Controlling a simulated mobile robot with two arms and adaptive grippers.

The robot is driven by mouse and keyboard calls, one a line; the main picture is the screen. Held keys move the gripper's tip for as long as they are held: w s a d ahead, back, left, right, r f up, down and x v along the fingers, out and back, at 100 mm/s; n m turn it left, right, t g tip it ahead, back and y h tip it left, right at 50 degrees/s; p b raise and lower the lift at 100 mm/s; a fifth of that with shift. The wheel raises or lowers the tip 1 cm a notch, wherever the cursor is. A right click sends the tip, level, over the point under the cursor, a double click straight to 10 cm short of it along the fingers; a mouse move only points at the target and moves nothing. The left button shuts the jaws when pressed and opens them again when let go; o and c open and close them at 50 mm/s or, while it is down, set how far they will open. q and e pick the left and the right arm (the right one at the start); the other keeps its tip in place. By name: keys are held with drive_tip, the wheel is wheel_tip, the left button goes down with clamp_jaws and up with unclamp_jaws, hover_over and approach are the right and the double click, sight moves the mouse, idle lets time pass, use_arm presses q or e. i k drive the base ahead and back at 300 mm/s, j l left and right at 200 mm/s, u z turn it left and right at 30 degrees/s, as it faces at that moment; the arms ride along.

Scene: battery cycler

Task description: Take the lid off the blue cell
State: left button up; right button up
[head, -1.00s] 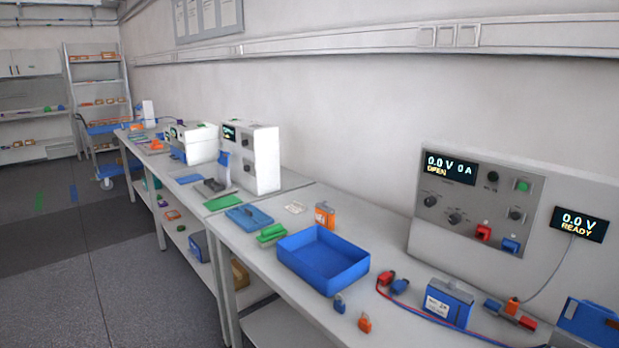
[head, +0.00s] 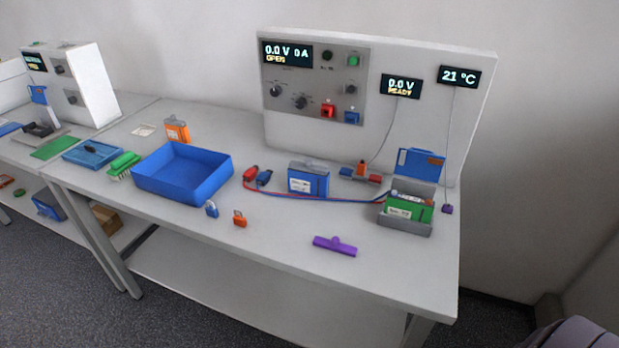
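The blue cell (head: 308,182) stands upright near the middle of the bench, below the cycler panel. It has a white label on its front and a thin greyish top, which looks like its lid; the detail is too small to tell more. Neither of my grippers is in view.
A blue tray (head: 184,176) sits left of the cell. Red and blue leads (head: 343,200) run past the cell's front toward a grey holder (head: 404,226) with a green cell (head: 409,207). Small padlocks (head: 239,218) and a purple tool (head: 335,245) lie toward the front.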

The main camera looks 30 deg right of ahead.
sight(307, 166)
drive_tip(key=i+j+z, duration=0.1)
drive_tip(key=z, duration=0.6)
drive_tip(key=i+j+z, duration=0.1)
drive_tip(key=z, duration=0.25)
drive_tip(key=j, duration=0.1)
